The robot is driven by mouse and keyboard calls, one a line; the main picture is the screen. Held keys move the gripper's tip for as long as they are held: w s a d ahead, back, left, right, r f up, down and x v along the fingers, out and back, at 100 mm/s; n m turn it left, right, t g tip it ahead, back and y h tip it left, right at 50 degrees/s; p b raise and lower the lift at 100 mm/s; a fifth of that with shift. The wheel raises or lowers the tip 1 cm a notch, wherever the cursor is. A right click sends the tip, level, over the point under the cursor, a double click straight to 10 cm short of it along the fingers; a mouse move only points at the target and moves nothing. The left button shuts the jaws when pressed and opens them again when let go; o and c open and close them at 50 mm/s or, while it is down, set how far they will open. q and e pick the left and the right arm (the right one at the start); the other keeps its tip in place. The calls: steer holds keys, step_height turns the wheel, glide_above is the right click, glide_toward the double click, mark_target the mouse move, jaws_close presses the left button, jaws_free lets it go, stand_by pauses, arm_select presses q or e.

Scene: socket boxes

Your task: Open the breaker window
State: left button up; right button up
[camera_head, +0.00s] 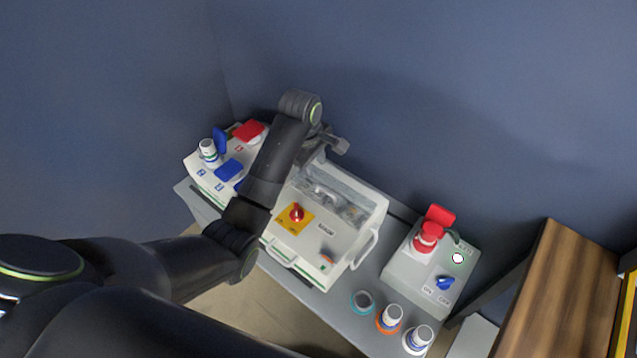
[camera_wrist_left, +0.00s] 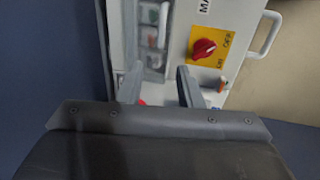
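The breaker window (camera_head: 343,207) is a long clear panel in the top of the middle white box (camera_head: 336,243), along its back side. Breakers show dimly through it. It also shows in the left wrist view (camera_wrist_left: 154,40). My left gripper (camera_head: 338,146) is over the back left end of this box, and my forearm hides part of it. In the left wrist view the two fingers (camera_wrist_left: 160,84) are apart with nothing seen gripped between them. They are over the end of the window; whether they touch it, I cannot tell. My right gripper is not in view.
The box has a red rotary switch (camera_head: 296,212) on a yellow plate and side handles. A box with blue and red sockets (camera_head: 229,170) stands left. A grey box with a red socket (camera_head: 428,237) stands right. Several round connectors (camera_head: 391,317) stand on the grey table's front right.

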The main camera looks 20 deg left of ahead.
mark_target(319, 186)
arm_select(q)
steer(key=f, duration=0.3)
steer(key=w+f, duration=0.1)
steer(key=f, duration=0.5)
steer(key=shift+w+d+b, duration=0.3)
steer(key=shift+b, duration=0.05)
steer(key=shift+c, duration=0.2)
jaws_close()
